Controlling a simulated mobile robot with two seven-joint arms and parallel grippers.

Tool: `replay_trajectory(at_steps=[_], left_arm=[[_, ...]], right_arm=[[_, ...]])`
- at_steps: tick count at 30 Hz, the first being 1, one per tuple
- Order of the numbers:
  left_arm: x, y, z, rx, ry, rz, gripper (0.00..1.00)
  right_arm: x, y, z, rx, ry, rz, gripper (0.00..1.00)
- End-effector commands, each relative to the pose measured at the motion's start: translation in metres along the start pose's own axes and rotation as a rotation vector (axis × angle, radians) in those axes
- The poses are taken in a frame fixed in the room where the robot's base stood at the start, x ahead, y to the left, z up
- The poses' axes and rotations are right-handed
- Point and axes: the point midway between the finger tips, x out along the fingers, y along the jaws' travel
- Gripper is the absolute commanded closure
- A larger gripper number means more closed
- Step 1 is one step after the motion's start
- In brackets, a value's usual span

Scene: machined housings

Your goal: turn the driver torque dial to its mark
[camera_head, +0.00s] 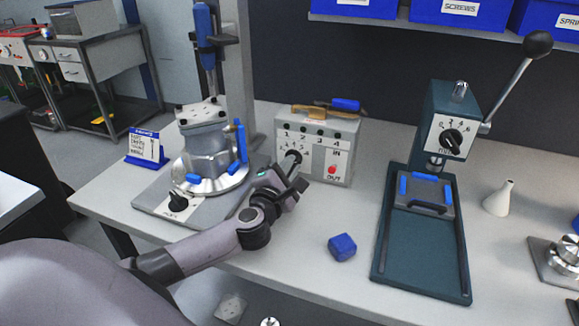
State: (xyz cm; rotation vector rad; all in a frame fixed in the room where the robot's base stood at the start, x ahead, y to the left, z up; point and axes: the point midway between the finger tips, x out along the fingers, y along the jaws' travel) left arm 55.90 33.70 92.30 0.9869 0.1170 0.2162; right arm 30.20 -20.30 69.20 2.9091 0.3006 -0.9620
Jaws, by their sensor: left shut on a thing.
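A grey control box (341,150) stands at the back of the bench, with numbers 1 to 4 along its top and an IN/OUT panel with a red button. The torque dial (293,156) is a dark knob at the lower left of its front face. My left gripper (294,162) reaches in front of the box and is shut on the dial. The fingers hide part of the dial and its scale, so I cannot tell where its pointer stands against the mark. A blue driver (204,28) hangs upright at the upper left. My right gripper is not in view.
A machined housing (206,152) sits on a round fixture left of the box. A blue block (342,247), a green lever press (425,235) and a white bottle (498,198) stand on the bench (300,262). Blue bins line the shelf above.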

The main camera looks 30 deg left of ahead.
Motion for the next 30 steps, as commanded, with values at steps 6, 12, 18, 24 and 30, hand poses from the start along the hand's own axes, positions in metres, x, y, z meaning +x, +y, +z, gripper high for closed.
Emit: replay_trajectory(at_steps=[6,12,18,24,30], left_arm=[[-0.001,0.001,0.000,-0.140,0.005,-0.003,1.00],[-0.001,0.002,0.000,-0.324,0.005,-0.004,1.00],[-0.001,0.003,-0.001,-0.515,0.005,-0.003,1.00],[-0.001,0.004,-0.001,-0.705,0.004,-0.002,1.00],[-0.001,0.005,-0.003,-0.895,0.006,-0.002,1.00]], right_arm=[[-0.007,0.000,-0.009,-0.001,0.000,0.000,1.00],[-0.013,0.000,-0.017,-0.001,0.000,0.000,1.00],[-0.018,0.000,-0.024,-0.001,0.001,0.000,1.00],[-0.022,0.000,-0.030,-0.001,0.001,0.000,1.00],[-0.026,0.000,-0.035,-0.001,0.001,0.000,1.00]])
